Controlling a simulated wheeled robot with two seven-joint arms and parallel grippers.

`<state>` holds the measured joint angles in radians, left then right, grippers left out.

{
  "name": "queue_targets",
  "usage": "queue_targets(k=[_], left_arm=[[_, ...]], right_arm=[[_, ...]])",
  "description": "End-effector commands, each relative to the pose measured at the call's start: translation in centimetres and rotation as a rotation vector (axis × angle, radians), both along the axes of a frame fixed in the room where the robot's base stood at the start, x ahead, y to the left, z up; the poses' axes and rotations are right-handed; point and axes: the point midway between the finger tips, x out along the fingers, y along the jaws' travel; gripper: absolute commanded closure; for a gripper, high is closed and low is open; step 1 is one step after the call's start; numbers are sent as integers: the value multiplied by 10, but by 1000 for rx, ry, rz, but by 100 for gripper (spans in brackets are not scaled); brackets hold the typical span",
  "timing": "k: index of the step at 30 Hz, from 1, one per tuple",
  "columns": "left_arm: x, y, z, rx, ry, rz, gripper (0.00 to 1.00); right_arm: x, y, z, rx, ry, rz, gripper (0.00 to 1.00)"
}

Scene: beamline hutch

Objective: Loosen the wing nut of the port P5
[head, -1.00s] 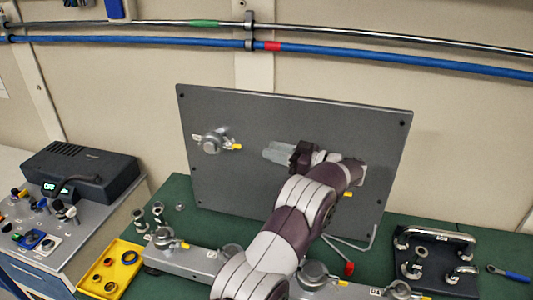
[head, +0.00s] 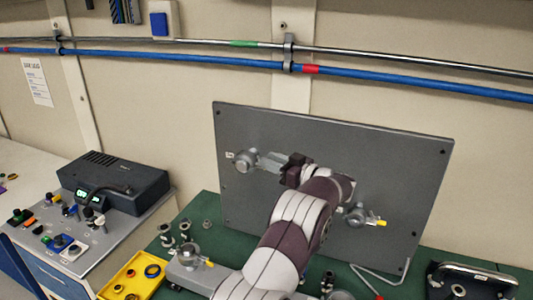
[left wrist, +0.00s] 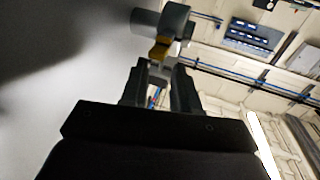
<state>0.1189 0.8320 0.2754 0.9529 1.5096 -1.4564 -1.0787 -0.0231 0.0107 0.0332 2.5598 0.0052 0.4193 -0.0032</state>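A grey panel (head: 400,155) stands tilted on the green bench and carries two round ports. My left gripper (head: 262,161) reaches across it to the upper-left port (head: 244,161), its fingertips right beside that port. They hide its yellow wing nut in the head view. In the left wrist view, the yellow wing nut (left wrist: 160,48) shows at the tips of my left gripper (left wrist: 159,72), in front of the grey port body (left wrist: 174,20). The fingers are apart with a gap between them; contact cannot be told. Port labels are too small to read. My right gripper is not in view.
The panel's lower-right port (head: 357,214) has a yellow wing. A yellow tray (head: 115,290) with rings and a dark control box (head: 115,182) stand at left. A dark holder with metal handles (head: 470,275) lies at lower right. Blue and metal pipes run along the wall.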

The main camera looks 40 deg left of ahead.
Motion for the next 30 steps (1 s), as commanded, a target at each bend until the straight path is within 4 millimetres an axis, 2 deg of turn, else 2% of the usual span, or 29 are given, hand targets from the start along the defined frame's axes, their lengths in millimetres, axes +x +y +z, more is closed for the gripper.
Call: queue_targets(k=[1, 6, 13, 14, 16, 17, 23, 30], left_arm=[[0, 8, 3, 0, 0, 3, 70], [0, 23, 0, 0, 0, 1, 70], [0, 24, -1, 0, -1, 0, 70], [0, 24, -1, 0, -1, 0, 73], [0, 24, -1, 0, -1, 0, 96], [0, 24, -1, 0, -1, 0, 100], [1, 24, 0, 1, -2, 12, 100], [8, 25, 4, 7, -4, 165, 100]], right_arm=[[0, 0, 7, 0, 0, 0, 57], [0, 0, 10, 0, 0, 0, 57], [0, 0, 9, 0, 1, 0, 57], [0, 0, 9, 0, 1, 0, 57], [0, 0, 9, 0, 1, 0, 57], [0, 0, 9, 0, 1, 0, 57], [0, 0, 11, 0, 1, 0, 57], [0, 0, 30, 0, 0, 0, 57]])
